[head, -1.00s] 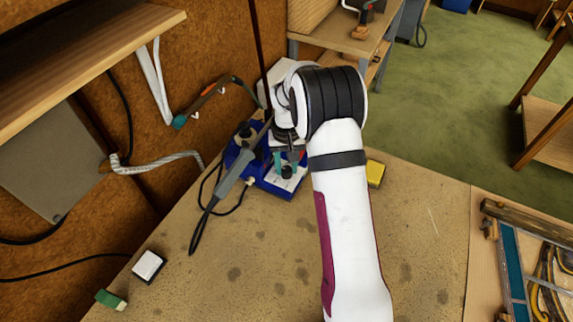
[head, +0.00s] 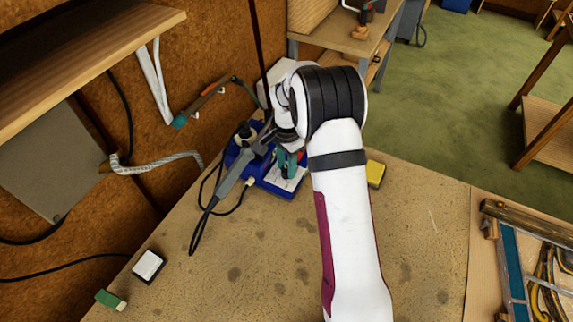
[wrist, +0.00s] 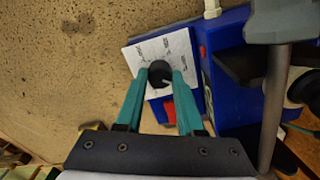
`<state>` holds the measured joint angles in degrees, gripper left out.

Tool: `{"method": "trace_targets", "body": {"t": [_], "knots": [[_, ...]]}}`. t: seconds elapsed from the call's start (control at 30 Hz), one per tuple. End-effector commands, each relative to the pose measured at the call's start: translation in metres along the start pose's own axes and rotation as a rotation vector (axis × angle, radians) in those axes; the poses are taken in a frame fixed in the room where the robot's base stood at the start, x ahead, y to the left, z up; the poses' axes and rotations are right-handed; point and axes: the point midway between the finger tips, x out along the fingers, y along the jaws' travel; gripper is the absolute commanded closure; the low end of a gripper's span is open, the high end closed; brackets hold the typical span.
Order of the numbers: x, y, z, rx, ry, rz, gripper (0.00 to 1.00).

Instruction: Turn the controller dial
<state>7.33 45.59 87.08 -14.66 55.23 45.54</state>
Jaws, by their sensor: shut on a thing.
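The controller is a blue box (head: 283,192) on the bench by the back wall, with a white face plate (wrist: 150,50) on its front. The dial (wrist: 159,70) is a small round black knob with a light mark, on that plate. My gripper (wrist: 160,77) has teal fingers, one on each side of the dial, shut on it. In the head view my gripper (head: 287,166) reaches down over the controller. There the dial is hidden behind the fingers. A red switch (wrist: 169,110) shows beside the dial, between the fingers.
A grey soldering iron (head: 228,186) with a dark cable lies across the controller's left side. A yellow block (head: 375,173) sits right of it. A white block (head: 148,265) and a green block (head: 110,299) lie at front left. The bench middle is clear.

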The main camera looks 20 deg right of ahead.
Motion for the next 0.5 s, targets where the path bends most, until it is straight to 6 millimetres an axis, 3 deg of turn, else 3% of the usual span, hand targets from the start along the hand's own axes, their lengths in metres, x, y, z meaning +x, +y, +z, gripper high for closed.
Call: {"method": "trace_targets", "body": {"t": [0.5], "knots": [[-0.0003, -0.0001, -0.0001, 0.358, 0.000, -0.001, 1.00]]}}
